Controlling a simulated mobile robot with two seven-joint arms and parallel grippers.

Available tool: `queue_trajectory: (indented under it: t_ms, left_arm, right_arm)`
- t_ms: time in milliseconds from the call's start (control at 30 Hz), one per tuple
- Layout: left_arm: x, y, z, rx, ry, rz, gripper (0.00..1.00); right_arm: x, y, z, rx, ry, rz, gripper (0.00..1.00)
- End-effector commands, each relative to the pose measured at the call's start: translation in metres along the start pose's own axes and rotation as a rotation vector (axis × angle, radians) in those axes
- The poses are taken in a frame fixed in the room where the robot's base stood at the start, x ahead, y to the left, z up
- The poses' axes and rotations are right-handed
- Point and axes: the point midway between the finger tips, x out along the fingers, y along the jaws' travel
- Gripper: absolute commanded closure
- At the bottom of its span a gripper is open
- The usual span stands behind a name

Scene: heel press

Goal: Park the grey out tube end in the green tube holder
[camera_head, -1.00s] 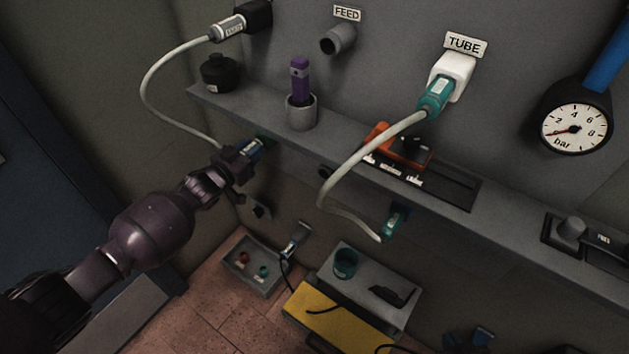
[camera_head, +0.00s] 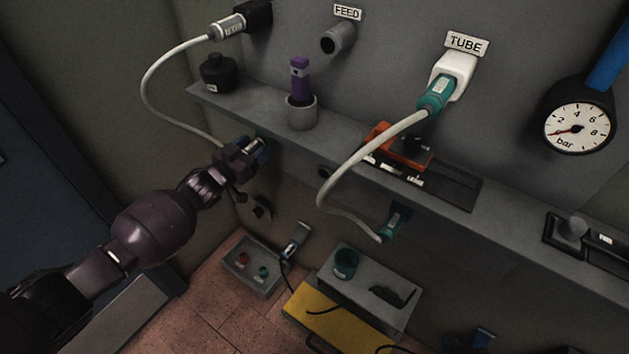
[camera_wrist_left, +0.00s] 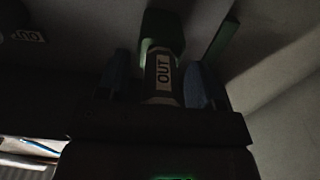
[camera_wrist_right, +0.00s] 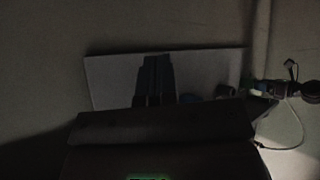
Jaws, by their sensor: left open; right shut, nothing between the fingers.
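The grey out tube end (camera_wrist_left: 163,78), marked OUT, sits with its far end at the green tube holder (camera_wrist_left: 163,30) in the left wrist view. How deep it is seated I cannot tell. In the head view the tube end (camera_head: 254,146) is under the shelf's left end, with a pale hose beside it. My left gripper (camera_head: 258,147) is open around the tube end; its blue fingers stand on both sides with small gaps. My right gripper (camera_wrist_right: 155,82) is shut and empty, far from the tube end; its blue fingers (camera_head: 480,337) show low in the head view.
The grey shelf (camera_head: 340,148) runs just above my left gripper and carries a purple-topped item in a cup (camera_head: 301,112) and a black pot (camera_head: 217,72). A teal hose end (camera_head: 392,222) hangs below the shelf. A tray (camera_head: 238,264) and grey box (camera_head: 365,268) stand lower.

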Motion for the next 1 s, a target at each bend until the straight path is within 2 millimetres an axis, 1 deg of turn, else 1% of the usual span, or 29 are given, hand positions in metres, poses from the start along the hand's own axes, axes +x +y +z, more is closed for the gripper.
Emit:
queue_trajectory:
  t_ms: [67, 167, 200, 233, 300, 333, 433, 500, 600, 700, 833, 1000]
  left_arm:
    - [0.000, 0.000, -0.001, 0.000, 0.001, 0.000, 0.40]
    - [0.000, 0.000, -0.001, 0.000, 0.001, 0.000, 0.40]
    - [-0.010, -0.001, -0.002, 0.002, 0.000, -0.001, 0.40]
    - [-0.016, -0.001, -0.003, 0.002, 0.001, -0.001, 0.40]
    - [-0.029, -0.001, -0.004, 0.002, 0.002, -0.001, 0.40]
    - [-0.035, -0.001, -0.004, 0.003, 0.002, -0.001, 0.40]
    - [-0.054, -0.001, -0.004, 0.003, 0.002, -0.001, 0.40]
    - [-0.068, -0.001, -0.003, 0.003, 0.002, -0.001, 0.40]
    - [-0.084, 0.000, -0.002, 0.001, 0.001, 0.000, 0.40]
    - [-0.096, 0.000, -0.001, 0.001, 0.001, 0.000, 0.40]
    - [-0.105, 0.000, -0.001, 0.000, 0.001, 0.000, 0.40]
    - [-0.109, 0.000, 0.000, 0.000, 0.000, 0.000, 0.40]
  right_arm:
    - [-0.001, 0.001, -0.002, -0.003, 0.000, 0.000, 1.00]
    - [-0.002, 0.002, -0.012, -0.008, 0.011, -0.001, 1.00]
    - [-0.004, 0.002, -0.025, -0.012, 0.034, -0.002, 1.00]
    - [-0.004, 0.003, -0.033, -0.015, 0.048, -0.003, 1.00]
    - [-0.003, 0.004, -0.044, -0.021, 0.071, -0.004, 1.00]
    - [-0.003, 0.004, -0.046, -0.022, 0.075, -0.004, 1.00]
    - [-0.004, 0.005, -0.046, -0.022, 0.074, -0.003, 1.00]
    - [-0.005, 0.005, -0.040, -0.021, 0.063, -0.001, 1.00]
    - [-0.007, 0.006, -0.033, -0.019, 0.049, 0.001, 1.00]
    - [-0.009, 0.006, -0.031, -0.016, 0.047, 0.002, 1.00]
    - [-0.011, 0.005, -0.031, -0.007, 0.047, 0.004, 1.00]
    - [-0.011, 0.003, -0.031, 0.001, 0.047, 0.005, 1.00]
